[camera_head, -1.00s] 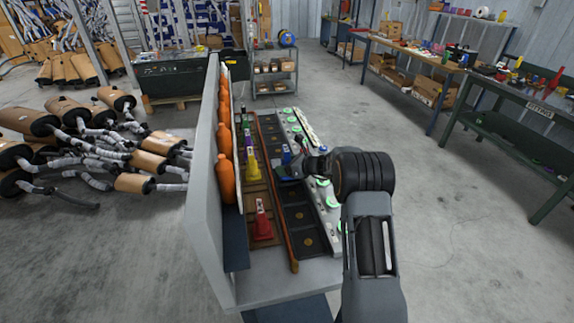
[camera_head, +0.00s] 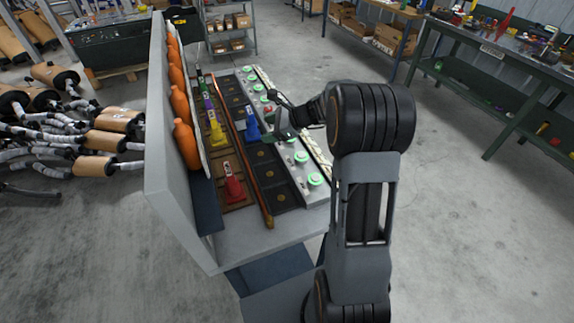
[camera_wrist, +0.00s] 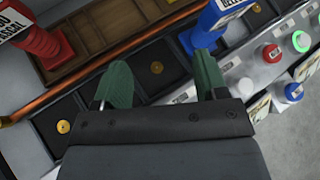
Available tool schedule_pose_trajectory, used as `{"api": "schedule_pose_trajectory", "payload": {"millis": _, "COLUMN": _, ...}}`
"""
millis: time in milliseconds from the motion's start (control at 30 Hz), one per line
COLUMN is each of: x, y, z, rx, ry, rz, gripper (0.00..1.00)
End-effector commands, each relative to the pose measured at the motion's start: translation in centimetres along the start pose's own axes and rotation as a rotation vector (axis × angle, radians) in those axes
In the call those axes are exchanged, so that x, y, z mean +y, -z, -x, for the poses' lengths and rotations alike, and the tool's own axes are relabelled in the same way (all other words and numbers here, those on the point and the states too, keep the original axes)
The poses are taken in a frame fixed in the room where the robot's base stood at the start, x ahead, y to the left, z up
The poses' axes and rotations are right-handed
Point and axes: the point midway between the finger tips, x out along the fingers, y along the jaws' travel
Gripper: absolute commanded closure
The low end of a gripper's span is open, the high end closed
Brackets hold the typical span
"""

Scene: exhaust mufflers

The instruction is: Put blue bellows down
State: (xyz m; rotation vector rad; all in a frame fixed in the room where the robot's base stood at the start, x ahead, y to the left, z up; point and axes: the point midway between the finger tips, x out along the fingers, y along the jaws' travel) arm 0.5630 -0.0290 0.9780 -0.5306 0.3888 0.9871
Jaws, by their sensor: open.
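The blue bellows (camera_head: 252,126) stands upright in a compartment of the dark tray row (camera_head: 288,194), to the right of the copper-coloured rail. In the wrist view its lower part (camera_wrist: 203,28) shows at the top, cut off by the frame edge, with a white label. My gripper (camera_head: 281,124) is just right of the bellows in the head view. In the wrist view my gripper's green fingers (camera_wrist: 162,78) are spread apart with nothing between them. The right finger overlaps the view near the bellows' base; I cannot tell whether they touch.
Orange bottles (camera_head: 186,143) line the upright panel. Green-lit buttons (camera_head: 314,179) run along the right strip. Several dark compartments are empty.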

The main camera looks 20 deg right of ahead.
Motion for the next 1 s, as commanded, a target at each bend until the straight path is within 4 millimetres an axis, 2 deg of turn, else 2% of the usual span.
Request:
{"api": "schedule_pose_trajectory", "payload": {"millis": 33, "x": 2.7, "y": -2.1, "z": 0.6, "rx": 0.052, "ry": -0.063, "rz": 0.161, "gripper": 0.34}}
{"api": "schedule_pose_trajectory", "payload": {"millis": 167, "x": 9.9, "y": -4.5, "z": 2.8, "rx": 0.199, "ry": -0.252, "rz": 0.623, "gripper": 0.34}}
{"api": "schedule_pose_trajectory", "payload": {"millis": 200, "x": 11.9, "y": -4.8, "z": 3.7, "rx": 0.24, "ry": -0.309, "rz": 0.764, "gripper": 0.34}}
{"api": "schedule_pose_trajectory", "payload": {"millis": 300, "x": 16.2, "y": -4.8, "z": 6.0, "rx": 0.33, "ry": -0.45, "rz": 1.096, "gripper": 0.34}}
{"api": "schedule_pose_trajectory", "payload": {"millis": 400, "x": 19.2, "y": -4.3, "z": 8.1, "rx": 0.404, "ry": -0.575, "rz": 1.382, "gripper": 0.34}}
{"api": "schedule_pose_trajectory", "payload": {"millis": 533, "x": 21.7, "y": -3.4, "z": 10.3, "rx": 0.475, "ry": -0.708, "rz": 1.661, "gripper": 0.34}}
{"api": "schedule_pose_trajectory", "payload": {"millis": 700, "x": 23.0, "y": -2.6, "z": 11.8, "rx": 0.527, "ry": -0.809, "rz": 1.858, "gripper": 0.34}}
{"api": "schedule_pose_trajectory", "payload": {"millis": 1000, "x": 23.2, "y": -2.2, "z": 12.3, "rx": 0.542, "ry": -0.84, "rz": 1.909, "gripper": 0.34}}
